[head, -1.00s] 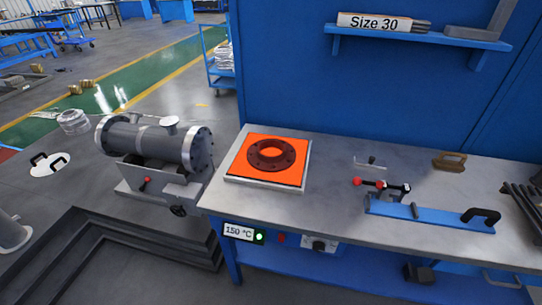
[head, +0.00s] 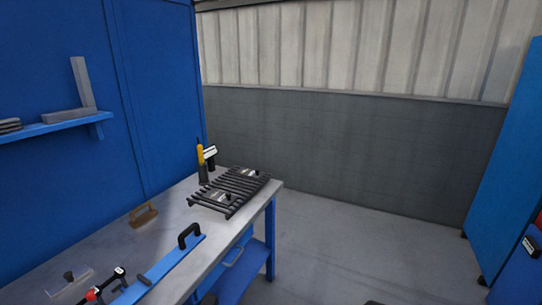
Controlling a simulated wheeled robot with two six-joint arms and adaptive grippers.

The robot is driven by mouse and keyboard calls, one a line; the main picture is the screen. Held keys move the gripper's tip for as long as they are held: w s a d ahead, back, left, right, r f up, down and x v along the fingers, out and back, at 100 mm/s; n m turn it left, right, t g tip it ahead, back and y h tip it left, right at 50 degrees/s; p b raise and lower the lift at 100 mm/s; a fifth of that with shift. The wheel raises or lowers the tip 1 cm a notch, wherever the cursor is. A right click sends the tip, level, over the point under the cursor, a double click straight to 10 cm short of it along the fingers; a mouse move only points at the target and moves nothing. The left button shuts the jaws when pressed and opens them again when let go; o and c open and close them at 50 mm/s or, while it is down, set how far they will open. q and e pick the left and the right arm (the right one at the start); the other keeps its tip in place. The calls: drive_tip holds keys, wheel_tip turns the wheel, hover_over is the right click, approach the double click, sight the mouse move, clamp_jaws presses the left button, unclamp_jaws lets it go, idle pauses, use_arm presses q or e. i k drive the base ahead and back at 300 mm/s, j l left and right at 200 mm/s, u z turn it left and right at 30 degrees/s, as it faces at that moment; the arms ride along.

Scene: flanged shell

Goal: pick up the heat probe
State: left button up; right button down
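A yellow and black hand-held tool (head: 200,158), which looks like the heat probe, stands upright at the far back corner of the workbench (head: 165,222). Its dark lower part sits in or against a dark holder; I cannot tell which. A dark device with a pale face (head: 210,153) is right beside it and partly overlaps it. Neither of my grippers is in view.
A rack of dark bars (head: 232,190) with small labelled pieces lies before the tool. A brown-handled block (head: 144,215) and a blue bar with a black handle (head: 160,268) lie nearer. Open floor (head: 350,250) is right of the bench; a blue cabinet (head: 505,160) stands far right.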

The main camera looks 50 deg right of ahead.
sight(200, 148)
drive_tip(key=z, duration=1.1)
drive_tip(key=i+l, duration=0.1)
drive_tip(key=l, duration=0.55)
drive_tip(key=i, duration=0.05)
